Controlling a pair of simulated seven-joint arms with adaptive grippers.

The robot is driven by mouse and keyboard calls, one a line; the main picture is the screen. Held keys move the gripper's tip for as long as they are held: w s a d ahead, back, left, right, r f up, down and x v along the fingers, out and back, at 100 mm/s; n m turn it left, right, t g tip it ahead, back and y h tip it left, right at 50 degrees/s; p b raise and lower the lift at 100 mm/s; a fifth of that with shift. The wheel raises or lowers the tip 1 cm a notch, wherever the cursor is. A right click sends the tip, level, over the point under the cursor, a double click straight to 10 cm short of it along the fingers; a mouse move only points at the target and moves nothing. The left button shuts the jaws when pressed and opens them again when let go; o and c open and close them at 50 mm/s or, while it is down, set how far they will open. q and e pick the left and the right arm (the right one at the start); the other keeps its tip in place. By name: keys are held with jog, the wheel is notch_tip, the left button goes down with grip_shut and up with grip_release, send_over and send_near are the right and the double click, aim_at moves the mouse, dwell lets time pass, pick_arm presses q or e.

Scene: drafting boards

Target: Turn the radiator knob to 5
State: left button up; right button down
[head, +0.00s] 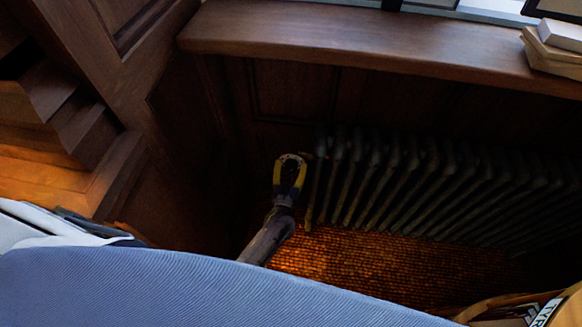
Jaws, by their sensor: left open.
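The dark ribbed radiator (430,190) stands against the wood-panelled wall under the window sill. My left gripper (291,163) is at the radiator's left end, with its yellow-and-dark fingers open and pointing up in the head view. A small pale rounded part (292,157) shows at the fingertips. It may be the radiator knob, but the fingers partly cover it, and no number or mark on it can be read. I cannot tell whether the fingers touch it. My right gripper is not in view.
A blue ribbed surface (150,290) fills the lower left foreground. The wooden sill (350,35) overhangs the radiator, with stacked books (555,55) at its right. Wooden panelling and steps (60,120) stand left. A lit woven floor patch (380,260) lies below the radiator.

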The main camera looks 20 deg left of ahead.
pick_arm(q)
jog(key=c, duration=1.3)
jog(key=shift+n, duration=0.3)
